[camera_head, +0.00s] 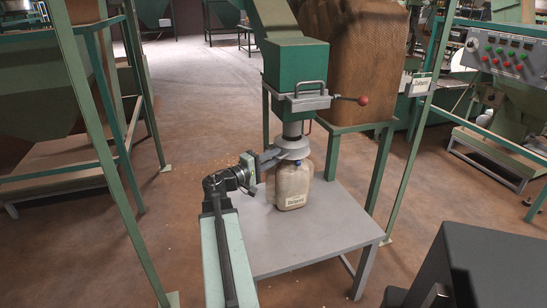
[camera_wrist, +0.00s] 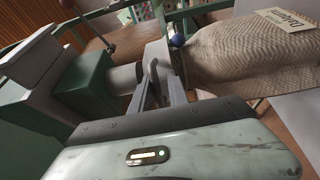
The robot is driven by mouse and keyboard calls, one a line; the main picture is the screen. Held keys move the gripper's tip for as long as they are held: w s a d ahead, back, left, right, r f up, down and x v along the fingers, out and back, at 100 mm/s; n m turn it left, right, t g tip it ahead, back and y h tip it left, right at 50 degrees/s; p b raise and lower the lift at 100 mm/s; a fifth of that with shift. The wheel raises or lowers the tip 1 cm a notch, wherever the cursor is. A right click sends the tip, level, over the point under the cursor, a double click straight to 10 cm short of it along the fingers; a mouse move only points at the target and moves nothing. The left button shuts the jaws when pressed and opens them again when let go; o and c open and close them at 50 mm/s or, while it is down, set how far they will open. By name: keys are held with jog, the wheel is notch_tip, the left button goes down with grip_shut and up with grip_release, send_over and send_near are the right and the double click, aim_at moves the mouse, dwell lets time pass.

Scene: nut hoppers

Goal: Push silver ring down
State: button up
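The silver ring (camera_head: 293,147) is a grey collar around the spout under the green hopper. It sits just above the mouth of a pale sack-like container (camera_head: 293,185) with a label. In the wrist view the ring (camera_wrist: 157,52) shows nearly edge-on, between the spout and the container (camera_wrist: 250,58). My gripper (camera_head: 268,158) reaches in from the left at the ring's near left edge. In the wrist view its fingers (camera_wrist: 160,80) lie on either side of the ring's rim with a small space between them. Whether they clamp it is unclear.
The container stands on a grey table (camera_head: 325,228) with free room around it. A slide gate with a red-knobbed lever (camera_head: 363,100) is above the spout. A blue knob (camera_wrist: 178,40) is by the container mouth. Green frame posts stand left and right.

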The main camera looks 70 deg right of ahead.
jog(key=v, duration=0.7)
jog(key=shift+w+a, duration=0.2)
jog(key=shift+a, duration=0.15)
jog(key=shift+f, duration=0.1)
